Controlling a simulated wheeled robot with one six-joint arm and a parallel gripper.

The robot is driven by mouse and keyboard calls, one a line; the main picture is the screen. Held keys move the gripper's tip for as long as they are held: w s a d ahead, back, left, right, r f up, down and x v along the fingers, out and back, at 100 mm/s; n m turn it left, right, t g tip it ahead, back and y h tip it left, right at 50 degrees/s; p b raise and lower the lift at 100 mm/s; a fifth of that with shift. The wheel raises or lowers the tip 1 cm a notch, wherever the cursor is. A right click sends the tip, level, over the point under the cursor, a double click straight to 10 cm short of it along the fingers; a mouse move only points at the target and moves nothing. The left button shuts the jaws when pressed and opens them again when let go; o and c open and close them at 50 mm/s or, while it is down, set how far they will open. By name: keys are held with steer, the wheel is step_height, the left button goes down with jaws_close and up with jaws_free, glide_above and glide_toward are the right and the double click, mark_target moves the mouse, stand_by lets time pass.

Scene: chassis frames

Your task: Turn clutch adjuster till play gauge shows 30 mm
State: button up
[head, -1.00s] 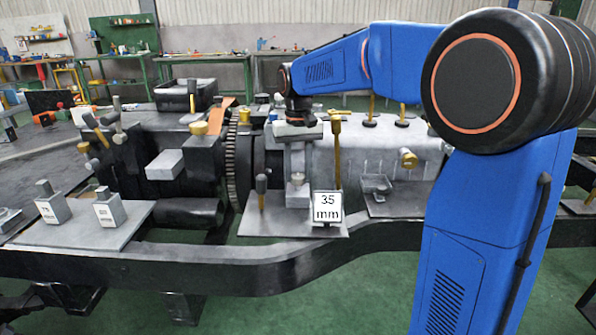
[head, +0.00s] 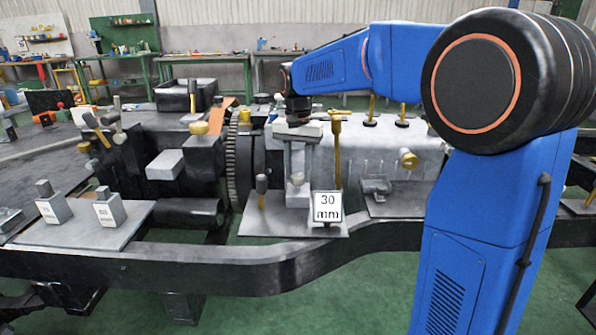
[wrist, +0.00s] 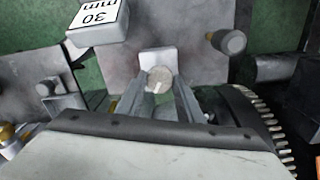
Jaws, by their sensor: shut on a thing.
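The play gauge (head: 328,207) is a small white display on the grey plate and reads 30 mm. It also shows upside down in the wrist view (wrist: 98,20). The clutch adjuster (wrist: 158,77) is a round, pale grey knob with a light mark on its face. My gripper (wrist: 161,90) points down at it, with one finger on each side, shut on the knob. In the head view my gripper (head: 297,170) stands above the plate, left of the gauge, and largely hides the adjuster.
A toothed ring (head: 232,160) is further left. Two labelled blocks stand on a plate (head: 85,235) at the far left.

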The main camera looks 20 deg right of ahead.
mark_target(298, 176)
steer(key=shift+r, duration=0.1)
steer(key=o, duration=1.1)
steer(key=shift+c, duration=0.2)
step_height(298, 176, up, 17)
steer(key=shift+r, duration=0.15)
